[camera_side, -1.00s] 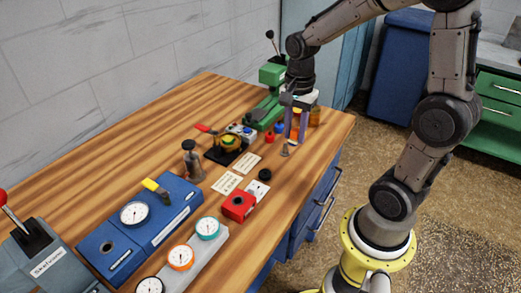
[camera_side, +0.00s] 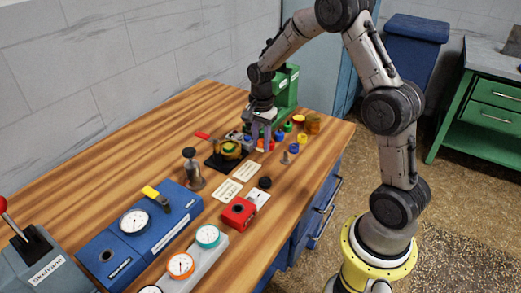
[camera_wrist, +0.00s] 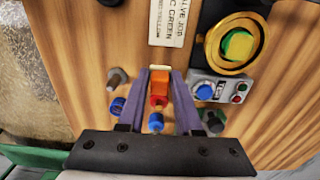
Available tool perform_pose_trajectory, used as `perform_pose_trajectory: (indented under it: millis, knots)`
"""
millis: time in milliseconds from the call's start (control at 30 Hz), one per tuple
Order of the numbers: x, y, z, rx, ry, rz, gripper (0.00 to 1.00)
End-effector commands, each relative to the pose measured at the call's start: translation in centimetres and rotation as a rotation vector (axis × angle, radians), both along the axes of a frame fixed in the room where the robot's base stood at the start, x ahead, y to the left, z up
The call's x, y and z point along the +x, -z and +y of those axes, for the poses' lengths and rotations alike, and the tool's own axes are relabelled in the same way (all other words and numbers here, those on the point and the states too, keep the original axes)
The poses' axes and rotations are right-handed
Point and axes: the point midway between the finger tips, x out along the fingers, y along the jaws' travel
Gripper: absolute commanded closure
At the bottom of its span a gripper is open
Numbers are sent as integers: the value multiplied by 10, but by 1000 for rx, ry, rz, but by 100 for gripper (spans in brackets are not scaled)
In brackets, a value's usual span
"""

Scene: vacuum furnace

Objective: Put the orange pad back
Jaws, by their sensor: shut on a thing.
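My gripper (camera_side: 260,138) is low over the bench in the side view, just right of the black fixture. In the wrist view my gripper (camera_wrist: 161,80) has its two fingers around the orange pad (camera_wrist: 160,87) and is shut on it. The pad shows in the side view as a small orange-red patch (camera_side: 265,145) between the fingers. Whether it touches the bench I cannot tell. A red piece (camera_wrist: 158,102) and a blue piece (camera_wrist: 156,121) show below the pad in the wrist view.
Coloured pieces stand close by: green (camera_side: 287,126), yellow (camera_side: 302,138), blue (camera_side: 294,148) and an amber jar (camera_side: 313,123). The black fixture (camera_side: 228,152) with a brass ring is left of my gripper. A grey bolt (camera_side: 284,159) and paper labels (camera_side: 226,190) lie in front.

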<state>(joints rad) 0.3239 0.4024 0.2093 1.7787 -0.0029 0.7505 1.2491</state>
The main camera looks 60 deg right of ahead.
Motion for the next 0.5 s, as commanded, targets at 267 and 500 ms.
perform_pose_trajectory:
  millis: [267,500]
  knots:
    - [3,32,-1,1,0,4,100]
    - [4,36,-1,0,0,0,100]
